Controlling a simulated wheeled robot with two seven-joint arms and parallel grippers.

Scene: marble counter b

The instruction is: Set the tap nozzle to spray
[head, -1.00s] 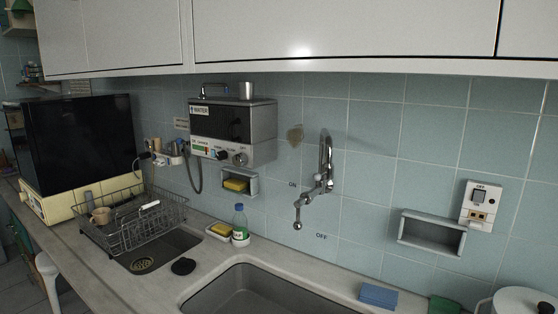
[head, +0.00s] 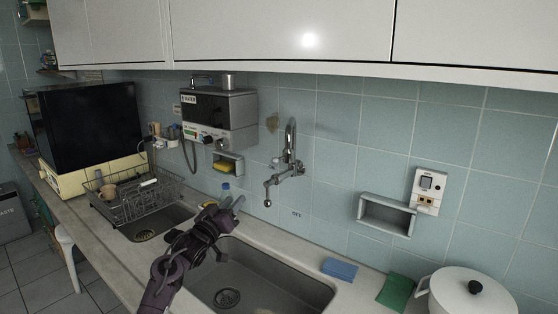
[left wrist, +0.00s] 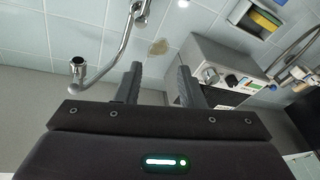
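The chrome wall tap (head: 289,165) is on the tiled wall above the sink. Its spout ends in a small nozzle (head: 267,203) that hangs down; its setting is too small to tell. In the left wrist view, the nozzle (left wrist: 78,66) appears at the left, end up, with its dark mouth showing. My left gripper (head: 228,204) is over the sink's left edge, left of the nozzle and apart from it. In the left wrist view, the left gripper's fingers (left wrist: 158,72) are spread with nothing between them. My right gripper is not in view.
The water heater box (head: 219,118) and a niche with a yellow sponge (head: 222,167) are on the wall left of the tap. The sink (head: 262,275) is below. A blue sponge (head: 340,269), a green cloth (head: 395,290) and a white pot (head: 470,292) are at the right.

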